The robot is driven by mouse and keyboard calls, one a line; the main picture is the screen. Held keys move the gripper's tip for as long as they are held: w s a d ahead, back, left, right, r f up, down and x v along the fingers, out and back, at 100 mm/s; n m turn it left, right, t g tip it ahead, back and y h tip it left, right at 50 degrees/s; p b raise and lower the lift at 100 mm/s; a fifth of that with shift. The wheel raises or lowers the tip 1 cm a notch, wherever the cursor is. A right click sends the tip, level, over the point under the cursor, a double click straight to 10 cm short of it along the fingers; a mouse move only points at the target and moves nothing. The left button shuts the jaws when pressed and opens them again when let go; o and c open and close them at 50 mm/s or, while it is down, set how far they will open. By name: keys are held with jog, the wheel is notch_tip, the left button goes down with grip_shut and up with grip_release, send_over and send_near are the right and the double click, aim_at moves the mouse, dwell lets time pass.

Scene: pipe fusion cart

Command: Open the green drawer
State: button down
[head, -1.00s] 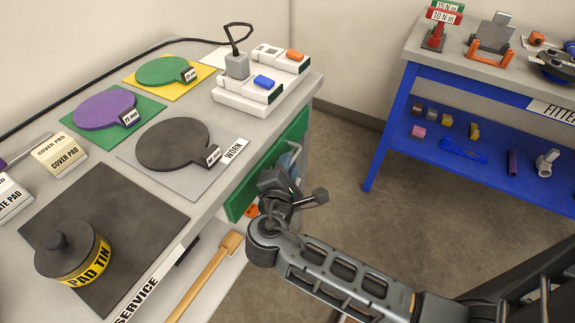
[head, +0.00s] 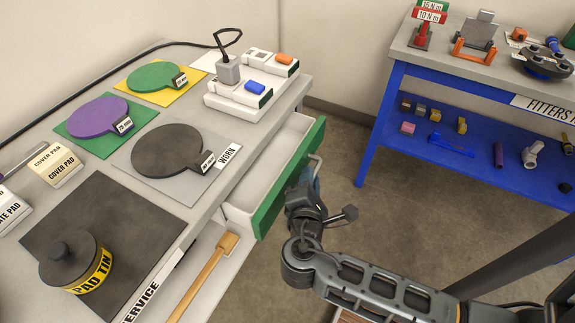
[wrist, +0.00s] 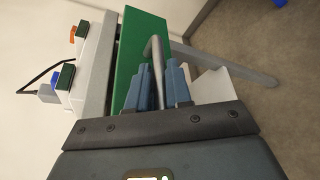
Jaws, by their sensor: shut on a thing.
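The green drawer (head: 290,178) stands partly pulled out of the grey bench, and its pale interior shows behind the green front. In the wrist view the green front (wrist: 138,50) fills the upper middle, with a grey bar handle (wrist: 157,70) running out from it. My gripper (wrist: 158,88) has its blue fingers on both sides of the handle and is shut on it. In the head view my gripper (head: 308,182) is at the drawer's outer face, and part of the handle is hidden by it.
On the bench (head: 222,190) lie a black pad (head: 170,150), a purple pad (head: 98,117), a green pad (head: 152,75) and the pad tin (head: 75,262). A wooden-handled tool (head: 205,275) lies below the bench top. A blue fitters' bench (head: 395,110) stands at right. Floor between the benches is clear.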

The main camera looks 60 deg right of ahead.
jog(key=s+p, duration=0.2)
jog(key=s, duration=1.1)
jog(key=shift+d, duration=0.2)
jog(key=c, duration=1.4)
grip_release()
jog(key=b+v, duration=0.1)
jog(key=v, duration=0.6)
jog(key=shift+s+a, duration=0.15)
jog(key=shift+a, duration=0.2)
jog(key=shift+a+r, duration=0.1)
